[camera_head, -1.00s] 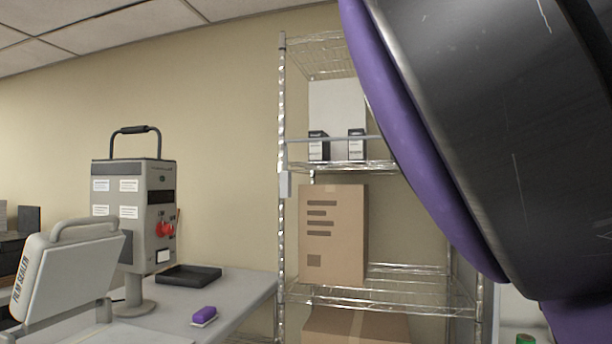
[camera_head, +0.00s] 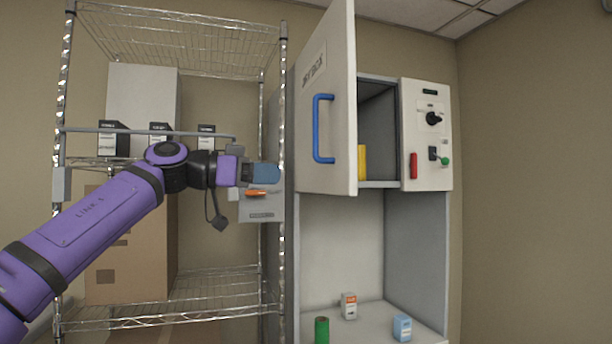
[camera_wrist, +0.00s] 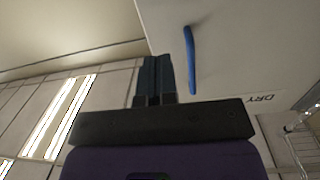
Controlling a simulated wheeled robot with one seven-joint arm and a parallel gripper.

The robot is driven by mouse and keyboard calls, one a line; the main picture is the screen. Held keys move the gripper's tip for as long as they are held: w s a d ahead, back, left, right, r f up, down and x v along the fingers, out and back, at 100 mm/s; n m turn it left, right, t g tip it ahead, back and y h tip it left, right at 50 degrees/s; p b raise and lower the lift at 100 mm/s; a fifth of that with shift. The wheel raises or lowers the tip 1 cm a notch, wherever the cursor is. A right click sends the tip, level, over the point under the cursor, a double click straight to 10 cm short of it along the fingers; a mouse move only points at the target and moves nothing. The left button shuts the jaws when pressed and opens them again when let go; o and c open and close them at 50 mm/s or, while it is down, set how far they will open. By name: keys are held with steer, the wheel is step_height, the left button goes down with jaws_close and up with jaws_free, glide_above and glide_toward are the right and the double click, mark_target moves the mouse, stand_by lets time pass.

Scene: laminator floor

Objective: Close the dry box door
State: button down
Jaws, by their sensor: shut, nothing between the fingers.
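The dry box door (camera_head: 326,110) is a pale panel with a blue bar handle (camera_head: 322,128). It stands open in the head view, swung out toward me on its left side, and the dark inside of the dry box (camera_head: 376,135) shows to its right. My gripper (camera_head: 268,174) is left of the door, a little below handle height, and is shut and empty. In the wrist view my gripper's fingers (camera_wrist: 156,72) are together, with the door (camera_wrist: 240,50) and handle (camera_wrist: 191,60) to their right. I cannot tell whether they touch the door.
A wire shelf rack (camera_head: 283,200) with boxes stands behind my arm, left of the cabinet. A control panel (camera_head: 427,135) with knobs is right of the box opening. A yellow item (camera_head: 362,162) is inside. Small items, including a green can (camera_head: 322,329), stand on the lower shelf.

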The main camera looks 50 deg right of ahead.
mark_target(338, 174)
steer(key=shift+n+h, duration=0.3)
steer(key=x, duration=0.8)
steer(key=w+x, duration=0.1)
steer(key=x, duration=0.3)
steer(key=shift+d+r, duration=0.15)
steer(key=shift+d, duration=0.45)
